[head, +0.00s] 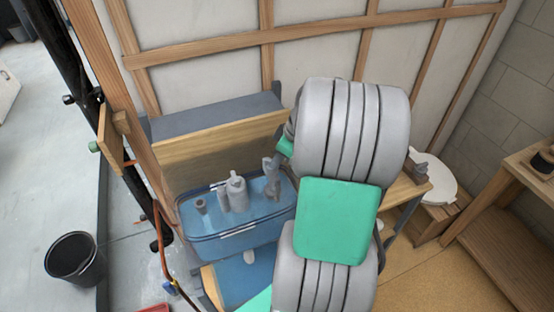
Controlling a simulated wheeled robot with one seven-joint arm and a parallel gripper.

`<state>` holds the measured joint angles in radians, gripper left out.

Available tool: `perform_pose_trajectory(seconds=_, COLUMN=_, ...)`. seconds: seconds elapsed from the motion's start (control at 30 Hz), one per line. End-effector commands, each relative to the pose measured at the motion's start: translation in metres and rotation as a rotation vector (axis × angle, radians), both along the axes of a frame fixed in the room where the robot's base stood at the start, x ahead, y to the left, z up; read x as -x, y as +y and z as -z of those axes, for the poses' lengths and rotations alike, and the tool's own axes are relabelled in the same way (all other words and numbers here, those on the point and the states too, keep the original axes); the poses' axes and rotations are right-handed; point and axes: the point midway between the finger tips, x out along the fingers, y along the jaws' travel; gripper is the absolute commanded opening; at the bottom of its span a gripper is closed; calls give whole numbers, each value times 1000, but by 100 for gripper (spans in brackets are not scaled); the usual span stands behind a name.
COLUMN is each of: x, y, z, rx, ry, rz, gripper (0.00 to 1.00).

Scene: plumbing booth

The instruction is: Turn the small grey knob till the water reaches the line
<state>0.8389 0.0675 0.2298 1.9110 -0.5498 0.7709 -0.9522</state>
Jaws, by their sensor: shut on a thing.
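The water stands in a blue open tank (190,238) at the centre left, with grey fittings inside: a thick middle column (237,194) and a short tube (201,206) at left. My gripper (271,165) is at the tank's right end, partly hidden by my arm. It is shut at the top of the grey upright fitting there, where the small grey knob seems to be. The knob itself is covered and cannot be made out. A pale line (239,231) shows on the tank's near side; I cannot tell the water's level against it.
A wooden board (215,145) and timber-framed wall stand behind the tank. A black bucket (73,258) is on the floor at left. A copper pipe (163,245) runs beside the tank. A white toilet seat (440,180) and a wooden bench (500,225) are at right.

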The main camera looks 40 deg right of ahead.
Motion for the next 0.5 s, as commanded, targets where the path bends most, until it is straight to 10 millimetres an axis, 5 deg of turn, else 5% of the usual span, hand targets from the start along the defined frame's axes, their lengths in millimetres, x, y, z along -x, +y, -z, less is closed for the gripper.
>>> perform_pose_trajectory(seconds=0.5, x=-4, y=-4, z=3, rx=-1, ry=1, rz=-322, gripper=0)
